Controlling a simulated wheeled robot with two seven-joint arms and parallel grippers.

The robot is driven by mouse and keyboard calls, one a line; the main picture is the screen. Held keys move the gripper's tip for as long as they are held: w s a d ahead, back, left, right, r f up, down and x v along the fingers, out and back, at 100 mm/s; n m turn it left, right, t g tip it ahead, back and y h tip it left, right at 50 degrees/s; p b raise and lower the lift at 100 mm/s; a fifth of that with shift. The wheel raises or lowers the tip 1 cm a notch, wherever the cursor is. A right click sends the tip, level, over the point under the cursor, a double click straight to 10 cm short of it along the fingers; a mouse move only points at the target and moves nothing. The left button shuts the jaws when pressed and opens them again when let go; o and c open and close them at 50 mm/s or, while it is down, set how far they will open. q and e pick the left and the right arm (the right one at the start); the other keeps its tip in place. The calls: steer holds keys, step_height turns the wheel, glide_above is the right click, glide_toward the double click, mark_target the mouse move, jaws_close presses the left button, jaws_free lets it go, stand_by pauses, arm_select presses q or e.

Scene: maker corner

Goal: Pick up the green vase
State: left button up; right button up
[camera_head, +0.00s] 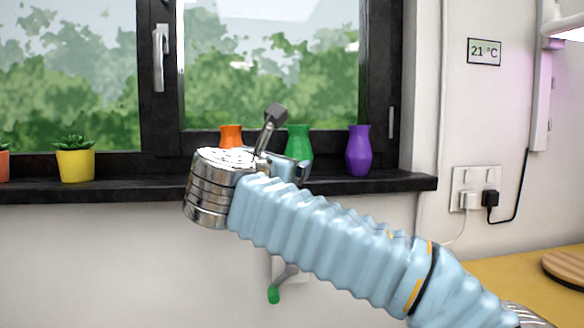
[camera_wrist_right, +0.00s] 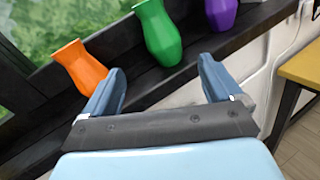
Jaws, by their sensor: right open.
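The green vase (camera_head: 299,142) stands upright on the dark window sill, between an orange vase (camera_head: 231,134) and a purple vase (camera_head: 359,150). In the head view its lower part is partly hidden by my right gripper (camera_head: 296,170). In the right wrist view the green vase (camera_wrist_right: 160,34) is ahead of my open right gripper (camera_wrist_right: 160,86), beyond the two blue fingers and apart from them. Nothing is between the fingers. The orange vase (camera_wrist_right: 80,68) is near the left finger in that view. My left gripper is not in view.
The sill (camera_head: 400,184) has a free stretch right of the purple vase. A yellow potted plant (camera_head: 75,162) stands left on it. The window is behind. A yellow table (camera_head: 535,262) with a round wooden board (camera_head: 568,268) is at lower right. A plugged-in cord hangs by the wall socket (camera_head: 476,188).

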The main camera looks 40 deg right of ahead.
mark_target(298, 157)
steer(key=x, duration=0.7)
steer(key=shift+w+d+p, duration=0.1)
steer(key=shift+d+p, duration=0.2)
steer(key=shift+p, duration=0.05)
steer(key=x, duration=0.5)
steer(key=shift+w+d+f+p, duration=0.1)
steer(key=shift+d+f+p, duration=0.2)
steer(key=shift+p, duration=0.1)
steer(key=c, duration=1)
steer(key=shift+c, duration=0.2)
steer(key=shift+r, duration=0.1)
